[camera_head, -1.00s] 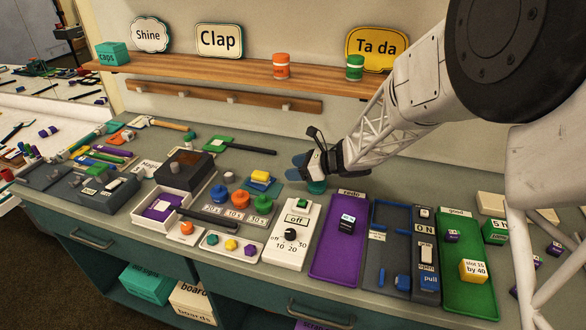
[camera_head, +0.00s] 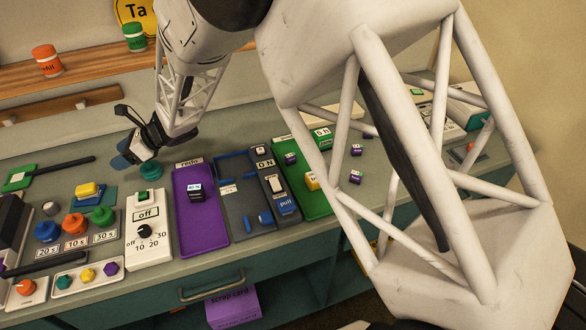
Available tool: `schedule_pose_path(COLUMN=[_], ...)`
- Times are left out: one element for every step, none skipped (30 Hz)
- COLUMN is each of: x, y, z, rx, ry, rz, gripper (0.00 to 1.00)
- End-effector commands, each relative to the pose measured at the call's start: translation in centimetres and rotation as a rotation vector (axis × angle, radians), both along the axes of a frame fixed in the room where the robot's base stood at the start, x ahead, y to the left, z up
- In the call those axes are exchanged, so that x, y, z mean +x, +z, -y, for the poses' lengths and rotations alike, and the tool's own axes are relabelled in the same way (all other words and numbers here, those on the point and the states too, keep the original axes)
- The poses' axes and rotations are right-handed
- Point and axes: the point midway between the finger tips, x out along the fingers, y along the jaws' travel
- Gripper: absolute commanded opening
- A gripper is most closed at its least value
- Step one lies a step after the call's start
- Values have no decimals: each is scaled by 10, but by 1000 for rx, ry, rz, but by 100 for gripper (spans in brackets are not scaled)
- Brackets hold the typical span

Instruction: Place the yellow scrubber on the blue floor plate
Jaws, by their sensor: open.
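The yellow scrubber (camera_head: 88,187) is a small yellow block at the left of the counter. It lies on a flat blue plate (camera_head: 104,199), which seems to be the blue floor plate; part of the plate is hidden beneath it. A narrow blue and pale layer shows under the yellow top, and I cannot tell whether it belongs to the scrubber. My gripper (camera_head: 127,154) is open, with blue fingertips, to the upper right of the scrubber and apart from it. Nothing shows between its fingers.
A teal round piece (camera_head: 150,169) sits just beneath my gripper. A white timer box (camera_head: 148,240) and a purple tray (camera_head: 205,235) stand in front and to the right. Blue, orange and green knobs (camera_head: 74,223) are in front of the scrubber.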

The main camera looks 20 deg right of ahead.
Motion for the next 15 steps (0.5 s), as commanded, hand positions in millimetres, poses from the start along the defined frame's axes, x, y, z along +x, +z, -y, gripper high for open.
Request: schedule_pose_path(x=[4, 7, 12, 16, 19, 23, 25, 27, 29, 30, 29, 29, 27, 25, 20], y=[11, 17, 28, 35, 43, 55, 63, 72, 82, 91, 98, 109, 116, 123, 132], z=[8, 13, 22, 30, 39, 51, 61, 72, 88, 100, 112, 128, 141, 153, 170], rx=[1, 3, 9, 13, 21, 36, 48, 65, 89, 112, 134, 171, 200, 231, 276], ry=[-61, -107, -179, -239, -304, -394, -465, -539, -636, -709, -782, -878, -950, -1019, -1111], rz=[-22, -42, -74, -103, -132, -178, -213, -251, -303, -343, -383, -439, -481, -522, -578], gripper=[62, 62, 62, 62, 62, 62, 62, 62, 62, 62, 62, 62, 62, 62, 62])
